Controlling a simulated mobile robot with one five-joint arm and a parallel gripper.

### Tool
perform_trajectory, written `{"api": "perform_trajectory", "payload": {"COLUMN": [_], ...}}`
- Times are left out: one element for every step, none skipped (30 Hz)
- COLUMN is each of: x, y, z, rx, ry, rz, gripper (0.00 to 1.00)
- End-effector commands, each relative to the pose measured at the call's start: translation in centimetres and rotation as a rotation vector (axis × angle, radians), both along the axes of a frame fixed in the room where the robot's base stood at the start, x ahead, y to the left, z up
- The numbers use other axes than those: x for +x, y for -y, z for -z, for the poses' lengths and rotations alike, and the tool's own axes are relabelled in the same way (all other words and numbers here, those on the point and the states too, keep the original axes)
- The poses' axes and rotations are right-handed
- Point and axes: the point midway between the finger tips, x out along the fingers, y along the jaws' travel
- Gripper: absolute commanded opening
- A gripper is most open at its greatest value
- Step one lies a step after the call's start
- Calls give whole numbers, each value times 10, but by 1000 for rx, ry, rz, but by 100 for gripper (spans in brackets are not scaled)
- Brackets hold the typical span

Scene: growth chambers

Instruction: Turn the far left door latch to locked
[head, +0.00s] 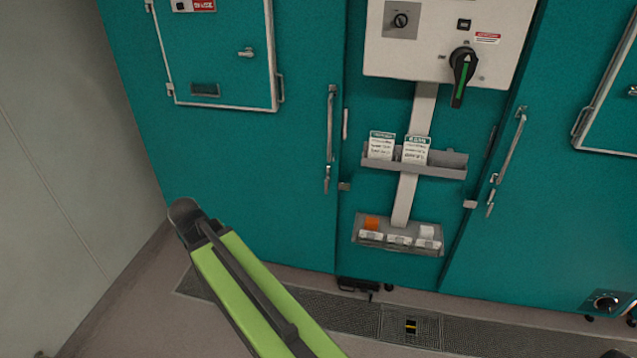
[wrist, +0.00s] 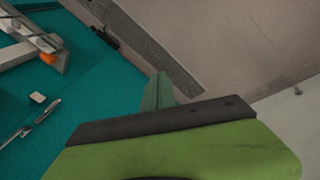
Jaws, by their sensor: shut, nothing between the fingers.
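The left teal chamber door (head: 250,180) has a long vertical bar handle (head: 331,125) near its right edge. A small silver latch lever (head: 326,180) hangs roughly upright just below the handle. In the wrist view, a slim silver piece (wrist: 42,112) on the teal face looks like that lever, but I cannot be sure. The small framed hatch higher on this door has its own silver latch (head: 247,52), pointing sideways. My gripper (wrist: 160,88) shows in the wrist view, shut and empty, touching nothing I can make out. In the head view, only my green arm is clear.
A control panel (head: 445,40) with a black rotary switch sits between the doors. Below it, an upper tray (head: 440,170) holds cards and a lower tray (head: 400,247) holds small items. A grey wall (head: 50,180) bounds the left. Floor grating (head: 350,318) runs along the cabinet base.

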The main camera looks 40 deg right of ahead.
Motion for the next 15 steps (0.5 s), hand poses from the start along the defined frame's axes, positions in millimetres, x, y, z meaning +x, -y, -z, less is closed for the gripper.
{"api": "perform_trajectory", "payload": {"x": [25,37,51,60,69,79,86,92,99,104,108,113,116,119,122], "y": [49,78,119,149,178,215,241,266,296,316,334,355,368,380,392], "z": [47,57,66,71,74,77,78,78,77,75,73,70,68,66,63], "rx": [-114,-192,-300,-382,-463,-572,-652,-730,-830,-899,-965,-1044,-1097,-1143,-1196], "ry": [39,64,94,112,129,146,154,159,162,161,157,148,141,132,120], "rz": [21,29,33,34,32,22,12,0,-21,-40,-59,-86,-108,-128,-152], "gripper": [0,0,0,0,0,0,0,0,0,0,0,0,0,0,0]}}
